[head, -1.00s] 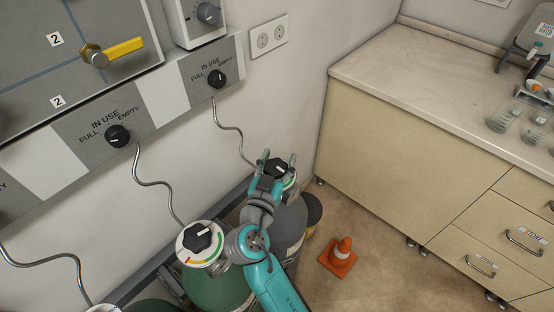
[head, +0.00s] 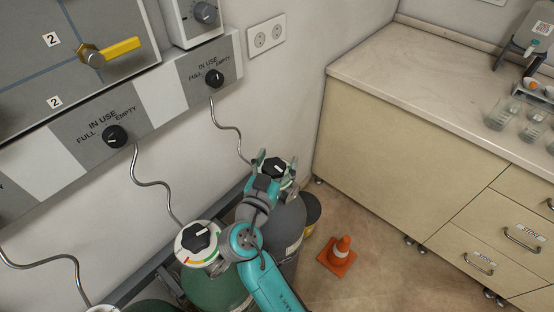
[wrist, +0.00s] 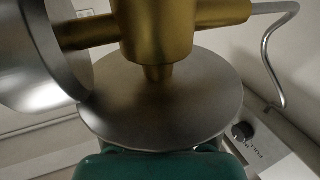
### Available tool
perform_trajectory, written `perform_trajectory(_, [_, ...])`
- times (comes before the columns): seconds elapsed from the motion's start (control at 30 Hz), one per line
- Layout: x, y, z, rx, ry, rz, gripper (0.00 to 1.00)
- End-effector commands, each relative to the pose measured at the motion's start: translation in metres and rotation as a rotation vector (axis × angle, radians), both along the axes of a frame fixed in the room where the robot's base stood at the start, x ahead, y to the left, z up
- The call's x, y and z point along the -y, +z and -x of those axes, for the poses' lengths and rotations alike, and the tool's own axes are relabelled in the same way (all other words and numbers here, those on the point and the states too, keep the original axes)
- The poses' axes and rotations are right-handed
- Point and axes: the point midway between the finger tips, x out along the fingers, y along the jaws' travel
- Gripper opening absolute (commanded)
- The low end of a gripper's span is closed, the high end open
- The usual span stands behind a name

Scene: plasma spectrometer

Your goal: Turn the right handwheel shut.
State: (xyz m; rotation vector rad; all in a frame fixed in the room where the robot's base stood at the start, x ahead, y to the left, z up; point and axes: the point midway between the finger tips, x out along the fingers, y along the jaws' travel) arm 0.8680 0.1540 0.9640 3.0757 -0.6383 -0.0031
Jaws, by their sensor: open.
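The right handwheel (head: 273,168) is a black knob with a white mark, on top of the grey gas cylinder (head: 285,222) at the right. My gripper (head: 274,161) is open, with one finger on each side of this knob. I cannot tell whether the fingers touch it. My wrist hides part of the knob's near side and the cylinder top. In the wrist view a brass valve body (wrist: 157,35) and a round metal disc (wrist: 165,110) fill the middle, above a teal part (wrist: 150,165) at the bottom edge. The knob is not clearly visible there.
A green cylinder with a black knob (head: 199,237) stands left of my arm. A coiled metal tube (head: 228,128) runs from the wall panel to the right cylinder. An orange cone (head: 338,252) stands on the floor to the right, before the beige cabinet (head: 400,160).

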Motion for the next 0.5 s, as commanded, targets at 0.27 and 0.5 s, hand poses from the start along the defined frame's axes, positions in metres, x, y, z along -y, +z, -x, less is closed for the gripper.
perform_trajectory(0.27, [-0.008, 0.0, 0.016, 0.001, 0.004, 0.001, 0.77])
perform_trajectory(0.5, [-0.027, 0.0, 0.06, 0.001, 0.006, 0.0, 0.77])
